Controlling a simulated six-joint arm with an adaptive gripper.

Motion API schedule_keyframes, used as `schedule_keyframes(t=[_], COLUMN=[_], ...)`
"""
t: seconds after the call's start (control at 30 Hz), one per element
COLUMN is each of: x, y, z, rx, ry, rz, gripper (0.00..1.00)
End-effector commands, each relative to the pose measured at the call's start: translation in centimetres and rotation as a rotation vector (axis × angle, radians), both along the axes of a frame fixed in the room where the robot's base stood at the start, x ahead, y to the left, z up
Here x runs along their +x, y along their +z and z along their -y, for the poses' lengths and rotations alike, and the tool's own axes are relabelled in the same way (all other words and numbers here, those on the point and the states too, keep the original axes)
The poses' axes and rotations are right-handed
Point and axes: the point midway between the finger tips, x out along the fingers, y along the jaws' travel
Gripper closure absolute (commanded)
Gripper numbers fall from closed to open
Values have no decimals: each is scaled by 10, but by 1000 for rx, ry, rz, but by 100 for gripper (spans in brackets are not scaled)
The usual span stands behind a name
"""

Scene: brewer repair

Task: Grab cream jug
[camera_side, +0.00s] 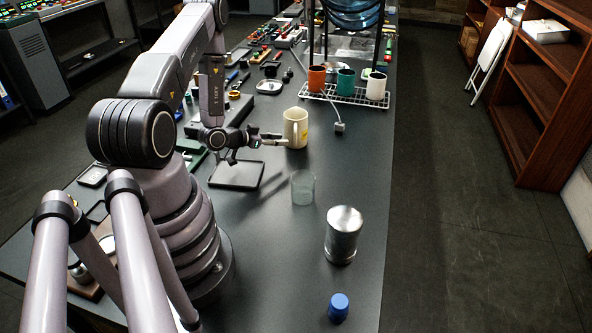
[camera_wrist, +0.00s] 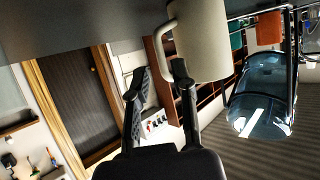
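A clear glass (camera_side: 303,188), a metal canister (camera_side: 343,235) and a blue-capped item (camera_side: 338,307) stand nearer. A wire rack (camera_side: 345,96) with orange, teal and white cups is behind. A black tray (camera_side: 237,175) lies under my arm. Tools clutter the far left.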

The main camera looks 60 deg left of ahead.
Motion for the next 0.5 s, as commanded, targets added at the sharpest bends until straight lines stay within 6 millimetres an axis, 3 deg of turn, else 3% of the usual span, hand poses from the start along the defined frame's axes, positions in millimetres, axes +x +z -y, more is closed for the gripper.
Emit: schedule_keyframes(t=[0.33, 0.5], x=[46, 57], y=[-18, -23], z=[-2, -3], rx=[2, 0], ry=[-4, -1], rz=[-1, -2], gripper=[76, 76])
